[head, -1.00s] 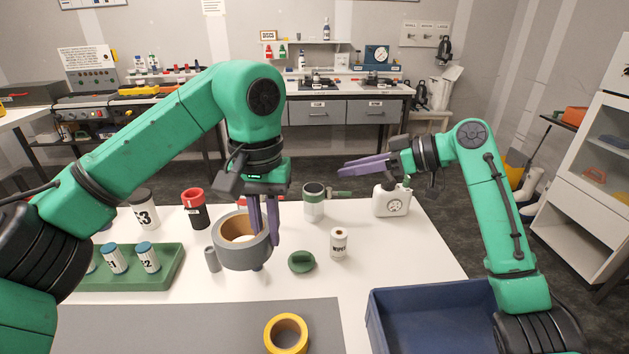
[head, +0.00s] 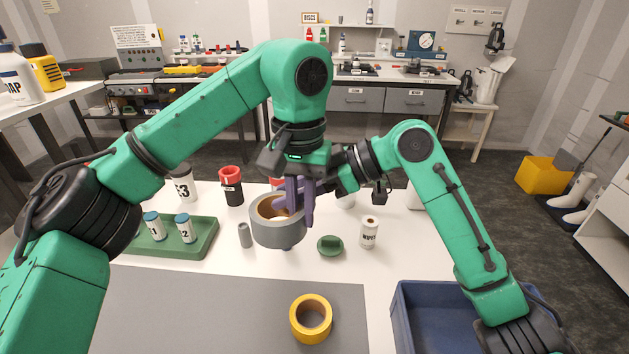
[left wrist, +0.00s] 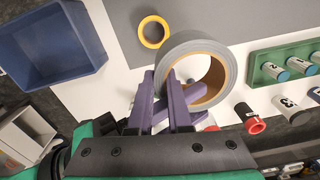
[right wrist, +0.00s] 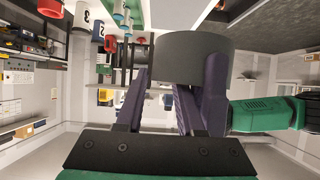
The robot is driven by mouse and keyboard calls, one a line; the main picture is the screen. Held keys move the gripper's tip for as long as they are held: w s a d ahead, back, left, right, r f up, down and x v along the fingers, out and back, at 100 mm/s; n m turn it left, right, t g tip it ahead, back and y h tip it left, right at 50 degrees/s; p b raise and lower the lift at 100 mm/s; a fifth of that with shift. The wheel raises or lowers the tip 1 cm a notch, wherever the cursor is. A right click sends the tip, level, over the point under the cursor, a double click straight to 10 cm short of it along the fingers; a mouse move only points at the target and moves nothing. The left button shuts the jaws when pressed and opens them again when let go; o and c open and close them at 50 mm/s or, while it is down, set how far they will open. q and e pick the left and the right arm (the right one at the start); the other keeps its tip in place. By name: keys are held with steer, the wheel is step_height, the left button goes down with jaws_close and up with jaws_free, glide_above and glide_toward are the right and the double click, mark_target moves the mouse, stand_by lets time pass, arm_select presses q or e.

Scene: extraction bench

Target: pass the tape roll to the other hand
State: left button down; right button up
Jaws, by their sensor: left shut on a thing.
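The grey tape roll (head: 279,232) with a tan core hangs above the white table in the head view. My left gripper (head: 296,210) points down and is shut on the roll's wall, one finger inside the ring. The roll also shows in the left wrist view (left wrist: 222,62). My right gripper (head: 322,187) comes in from the right, close behind the left fingers, which partly hide it. In the right wrist view its fingers (right wrist: 160,95) are spread apart, with the roll (right wrist: 195,58) just ahead; I cannot tell whether they touch it.
A yellow tape roll (head: 311,319) lies on the grey mat (head: 220,305). A green rack (head: 205,240) is left; a blue bin (head: 435,330) is right.

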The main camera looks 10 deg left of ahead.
steer(key=shift+f, duration=0.15)
jaws_close()
arm_select(q)
steer(key=c, duration=0.8)
jaws_free()
steer(key=shift+r, duration=0.1)
